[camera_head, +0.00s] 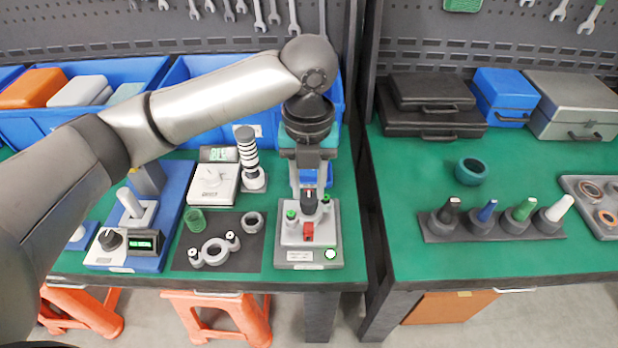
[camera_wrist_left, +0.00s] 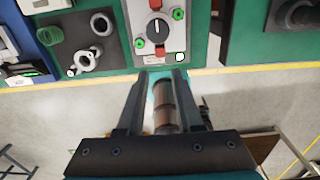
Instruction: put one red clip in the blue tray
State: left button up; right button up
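A red clip (camera_head: 308,231) sits on the front of a light-grey device with a black knob. It also shows in the wrist view (camera_wrist_left: 160,50), just beyond the fingertips. A second red piece (camera_wrist_left: 155,4) shows behind the knob at the top edge of the wrist view. My left gripper (camera_head: 308,192) is above the back of the device, fingers apart; its fingers also show in the wrist view (camera_wrist_left: 161,73). A small blue thing (camera_head: 310,178), perhaps the blue tray, shows behind the fingers, mostly hidden. My right gripper is not in view.
A blue device (camera_head: 172,225), a dark mat with rings (camera_head: 250,255) and a striped post (camera_head: 247,150) stand left of the grey device. Large blue bins (camera_head: 90,122) line the back. A gap separates the right bench (camera_head: 400,190). A brownish cylinder (camera_wrist_left: 163,105) shows between the fingers, its distance unclear.

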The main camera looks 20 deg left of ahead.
aim_at(308, 226)
pick_arm(q)
notch_tip(308, 226, down, 14)
jog(key=b, duration=0.3)
jog(key=shift+r, duration=0.25)
jog(key=shift+c, duration=0.2)
grip_shut()
dwell(0.3)
